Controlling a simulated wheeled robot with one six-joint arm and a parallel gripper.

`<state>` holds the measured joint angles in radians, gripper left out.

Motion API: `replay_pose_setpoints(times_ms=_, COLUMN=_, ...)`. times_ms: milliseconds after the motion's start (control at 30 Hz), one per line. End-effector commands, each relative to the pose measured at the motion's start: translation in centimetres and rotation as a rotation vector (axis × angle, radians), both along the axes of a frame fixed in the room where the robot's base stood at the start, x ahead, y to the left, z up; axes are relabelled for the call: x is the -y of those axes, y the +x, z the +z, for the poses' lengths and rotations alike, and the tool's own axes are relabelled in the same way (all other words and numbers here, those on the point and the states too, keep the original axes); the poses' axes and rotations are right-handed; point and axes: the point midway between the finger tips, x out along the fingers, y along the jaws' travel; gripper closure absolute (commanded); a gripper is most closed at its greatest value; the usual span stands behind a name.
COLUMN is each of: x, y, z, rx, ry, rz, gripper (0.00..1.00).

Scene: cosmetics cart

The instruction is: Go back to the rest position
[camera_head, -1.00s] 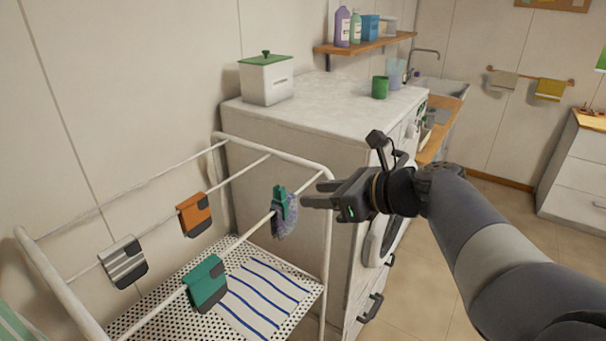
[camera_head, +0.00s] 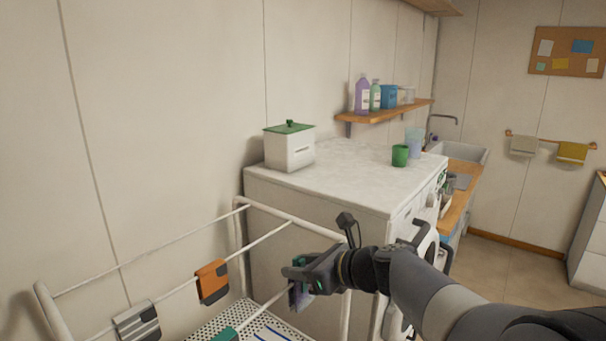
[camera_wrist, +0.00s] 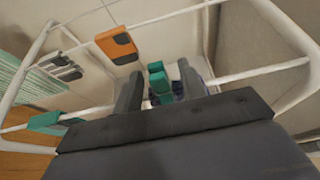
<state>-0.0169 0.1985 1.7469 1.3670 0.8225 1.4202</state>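My gripper (camera_head: 290,268) is at the front rail of the drying rack (camera_head: 240,225), beside a teal peg (camera_wrist: 158,84) that clips a grey-purple fluffy cloth (camera_head: 303,298). In the wrist view my gripper (camera_wrist: 160,76) has its two fingers apart, with the teal peg showing between them and a gap beside the left finger. The fingers look open, not closed on the peg. In the head view my gripper covers much of the peg and cloth.
An orange clip (camera_head: 212,282) and a grey striped one (camera_head: 137,322) hang on the rack. A white washer top (camera_head: 350,175) behind it bears a green-lidded box (camera_head: 290,148) and a green cup (camera_head: 400,155). A wooden shelf (camera_head: 385,115) holds bottles.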

Motion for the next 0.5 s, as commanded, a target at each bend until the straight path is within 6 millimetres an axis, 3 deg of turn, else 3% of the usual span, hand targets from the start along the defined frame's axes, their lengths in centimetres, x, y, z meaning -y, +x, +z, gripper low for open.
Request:
replay_pose_setpoints(times_ms=33, x=-0.8, y=0.5, z=-0.4, rx=-0.002, ry=-0.001, rz=0.003, gripper=0.61)
replay_pose_setpoints(times_ms=200, x=-0.6, y=0.5, z=1.4, rx=0.002, ry=0.0, rz=-0.001, gripper=0.61)
replay_pose_setpoints(times_ms=500, x=-0.5, y=0.4, z=1.8, rx=0.001, ry=-0.001, rz=-0.001, gripper=0.61)
